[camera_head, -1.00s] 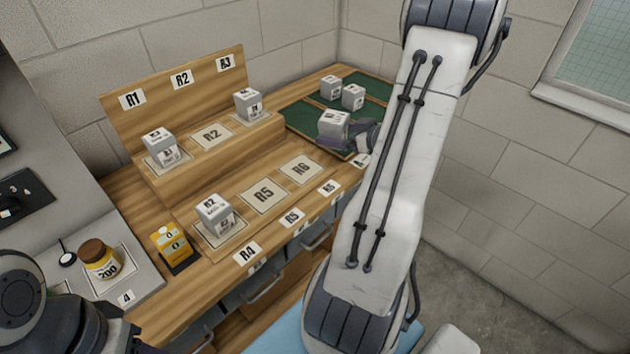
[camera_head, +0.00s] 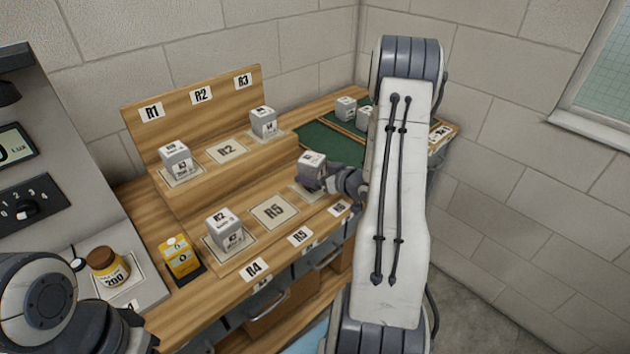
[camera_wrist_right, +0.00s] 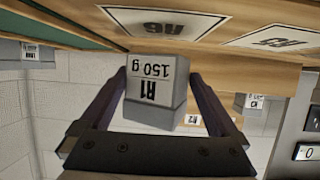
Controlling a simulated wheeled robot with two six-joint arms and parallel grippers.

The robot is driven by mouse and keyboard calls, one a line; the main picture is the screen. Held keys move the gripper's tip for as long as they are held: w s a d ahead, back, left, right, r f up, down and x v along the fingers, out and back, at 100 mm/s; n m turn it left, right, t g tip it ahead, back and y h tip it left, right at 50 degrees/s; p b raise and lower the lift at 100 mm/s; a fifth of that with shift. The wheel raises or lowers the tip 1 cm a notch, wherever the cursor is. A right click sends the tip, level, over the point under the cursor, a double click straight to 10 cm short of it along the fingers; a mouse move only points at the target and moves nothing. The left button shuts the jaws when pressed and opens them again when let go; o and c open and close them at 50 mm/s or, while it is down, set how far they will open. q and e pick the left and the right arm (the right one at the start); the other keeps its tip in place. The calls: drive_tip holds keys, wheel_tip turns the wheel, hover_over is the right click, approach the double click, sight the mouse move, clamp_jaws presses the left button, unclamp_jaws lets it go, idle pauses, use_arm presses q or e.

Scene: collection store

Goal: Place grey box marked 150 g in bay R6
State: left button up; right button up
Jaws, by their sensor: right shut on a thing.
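The grey box marked R1 150 g (camera_wrist_right: 157,92) is between the two fingers of my right gripper (camera_wrist_right: 155,112), which is shut on it. The head view shows the box (camera_head: 311,166) and right gripper (camera_head: 330,180) over bay R6, partly covering its pale card (camera_head: 308,193). The wrist view, which is upside down, shows the R6 card (camera_wrist_right: 165,24) close by the box. I cannot tell whether the box touches the bay. Part of my left arm shows at lower left; its fingers are not visible.
Other grey boxes stand in R1 (camera_head: 175,158), R3 (camera_head: 263,121) and R4 (camera_head: 222,228). Bay R5 (camera_head: 274,211) and bay R2 (camera_head: 227,150) are empty. Two boxes stand on the green mat (camera_head: 322,140). A yellow box (camera_head: 180,257) and a brown-lidded jar (camera_head: 107,264) are at left.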

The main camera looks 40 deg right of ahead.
drive_tip(key=shift+f, duration=1.35)
drive_tip(key=shift+f, duration=0.25)
drive_tip(key=o, duration=1.1)
drive_tip(key=shift+r, duration=0.2)
drive_tip(key=shift+s+d+r, duration=0.15)
drive_tip(key=shift+s, duration=0.15)
drive_tip(key=v, duration=1.1)
drive_tip(key=shift+s+b, duration=0.25)
drive_tip(key=shift+b, duration=0.1)
drive_tip(key=shift+w, duration=0.1)
